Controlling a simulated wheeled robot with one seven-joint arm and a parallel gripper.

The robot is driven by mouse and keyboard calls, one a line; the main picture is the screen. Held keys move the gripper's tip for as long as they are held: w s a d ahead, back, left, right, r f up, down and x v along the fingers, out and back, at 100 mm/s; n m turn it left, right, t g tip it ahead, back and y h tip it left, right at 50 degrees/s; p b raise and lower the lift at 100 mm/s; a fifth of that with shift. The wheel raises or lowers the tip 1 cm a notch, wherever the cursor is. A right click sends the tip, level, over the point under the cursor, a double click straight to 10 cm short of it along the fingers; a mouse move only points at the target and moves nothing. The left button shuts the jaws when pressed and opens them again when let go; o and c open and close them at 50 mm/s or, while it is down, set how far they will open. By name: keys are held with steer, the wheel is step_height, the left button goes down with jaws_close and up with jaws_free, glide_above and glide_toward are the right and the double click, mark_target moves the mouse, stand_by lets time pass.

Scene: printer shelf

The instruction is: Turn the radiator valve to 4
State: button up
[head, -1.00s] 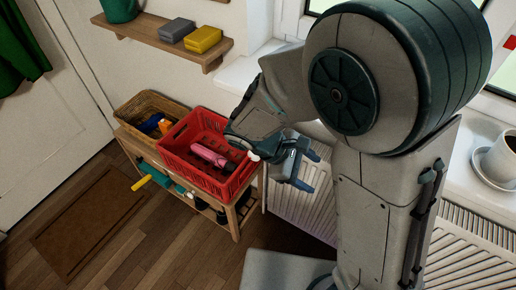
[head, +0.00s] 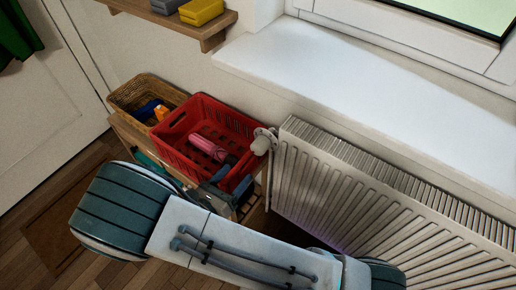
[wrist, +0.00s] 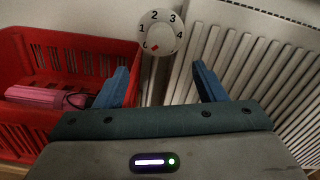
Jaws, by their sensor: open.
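The radiator valve (head: 263,141) is a white knob at the upper left corner of the radiator (head: 345,190). In the wrist view the valve's round dial (wrist: 161,32) faces me, with 1, 2, 3 and 4 around its upper part. A red mark shows at its lower left, beside a small symbol I cannot read clearly. My gripper (wrist: 162,78) is open and empty, its two blue fingers apart. The dial appears beyond the fingertips, between them in the picture and not touched.
The white windowsill (head: 370,100) above the radiator looks clear in the visible part.

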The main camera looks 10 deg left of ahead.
mark_target(256, 153)
steer(key=b+x, duration=0.1)
steer(key=x, duration=1.1)
steer(key=shift+d, duration=0.1)
steer(key=c, duration=1)
